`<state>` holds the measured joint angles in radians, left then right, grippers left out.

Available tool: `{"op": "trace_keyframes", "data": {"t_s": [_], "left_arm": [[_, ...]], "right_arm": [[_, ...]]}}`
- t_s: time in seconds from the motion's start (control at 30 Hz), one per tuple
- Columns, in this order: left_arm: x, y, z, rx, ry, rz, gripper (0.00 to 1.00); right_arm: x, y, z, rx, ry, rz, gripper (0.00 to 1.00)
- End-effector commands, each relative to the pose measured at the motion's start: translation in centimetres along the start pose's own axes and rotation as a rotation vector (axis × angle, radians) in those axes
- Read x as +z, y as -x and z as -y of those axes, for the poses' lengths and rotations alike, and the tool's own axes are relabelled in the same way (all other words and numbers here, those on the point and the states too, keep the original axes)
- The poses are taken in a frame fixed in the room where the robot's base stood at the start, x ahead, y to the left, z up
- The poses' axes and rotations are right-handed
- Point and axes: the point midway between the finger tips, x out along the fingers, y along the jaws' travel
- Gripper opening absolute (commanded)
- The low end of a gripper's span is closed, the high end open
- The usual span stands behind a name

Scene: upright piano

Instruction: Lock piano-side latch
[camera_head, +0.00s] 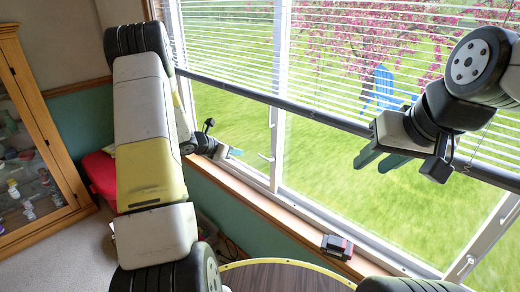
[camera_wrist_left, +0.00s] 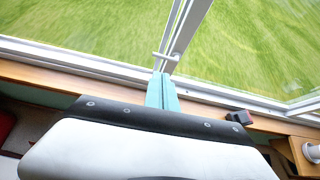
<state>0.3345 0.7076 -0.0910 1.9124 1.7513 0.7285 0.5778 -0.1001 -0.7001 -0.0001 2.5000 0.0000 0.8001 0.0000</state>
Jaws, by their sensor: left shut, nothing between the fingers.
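A white window latch (camera_head: 266,157) sits on the upright frame between two panes, left of centre in the head view. Its small handle sticks out to the left; it also shows in the left wrist view (camera_wrist_left: 163,57). A second white latch (camera_head: 466,265) is on the frame at lower right. My left gripper (camera_head: 236,152) is shut and empty, a little left of the first latch. In the left wrist view its teal fingertips (camera_wrist_left: 162,75) appear just below the latch handle; I cannot tell whether they touch. My right gripper (camera_head: 377,160) is open and empty, raised before the right pane.
A wooden sill (camera_head: 265,205) runs under the window, with a small dark red and black object (camera_head: 337,246) on it. White blinds (camera_head: 345,50) hang above, ending in a dark bottom rail. A round brown tabletop (camera_head: 285,278) is at the bottom. A glass cabinet (camera_head: 30,150) stands left.

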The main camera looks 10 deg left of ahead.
Motion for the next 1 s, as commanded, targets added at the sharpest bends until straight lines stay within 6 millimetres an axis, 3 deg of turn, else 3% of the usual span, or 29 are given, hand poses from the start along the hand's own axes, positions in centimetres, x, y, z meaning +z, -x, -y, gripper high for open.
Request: {"op": "trace_keyframes", "data": {"t_s": [0.17, 0.63, 0.8, 1.0], "left_arm": [[-0.1, -2.0, 0.1, -0.003, -0.001, -0.001, 0.0], [0.0, -11.5, 0.2, -0.003, -0.003, 0.0, 0.0], [0.0, -13.3, 0.1, -0.002, -0.002, -0.001, 0.0], [0.0, -13.9, 0.1, -0.001, -0.002, 0.0, 0.0]], "right_arm": [[0.0, 0.0, 0.0, 0.0, 0.0, 0.0, 0.36], [0.0, 0.0, 0.0, 0.0, 0.0, 0.0, 0.36], [0.0, 0.0, 0.0, 0.0, 0.0, 0.0, 0.36], [0.0, 0.0, 0.0, 0.0, 0.0, 0.0, 0.36]]}}
